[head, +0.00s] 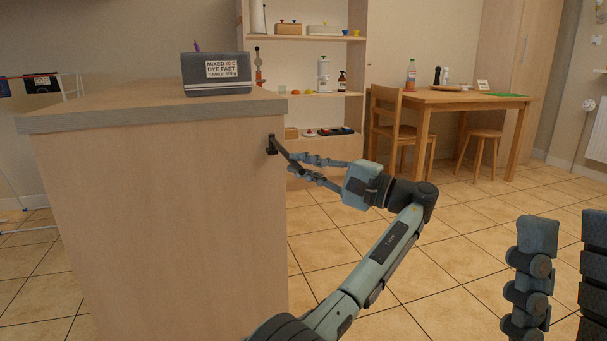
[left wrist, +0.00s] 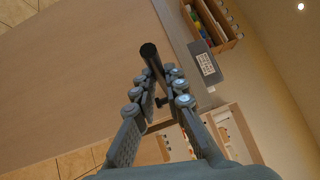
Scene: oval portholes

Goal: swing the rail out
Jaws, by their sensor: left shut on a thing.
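The rail (head: 281,152) is a short dark bar on a small black mount at the upper right edge of the wooden counter's end. In the left wrist view it is a black rod (left wrist: 150,56) whose free end sticks out past the fingers. My left gripper (head: 310,168) is shut on the rail, with one finger on each side of it. The fingers hide part of the rail. My right gripper (head: 563,270) is at the lower right of the head view, far from the rail, with its two fingers apart and nothing seen between them.
The counter (head: 160,210) stands at the left with a grey dye box (head: 216,75) on top. Behind are a shelf unit (head: 310,95) with small items, and a wooden table (head: 465,100) with a chair and stool. The tiled floor right of the counter is clear.

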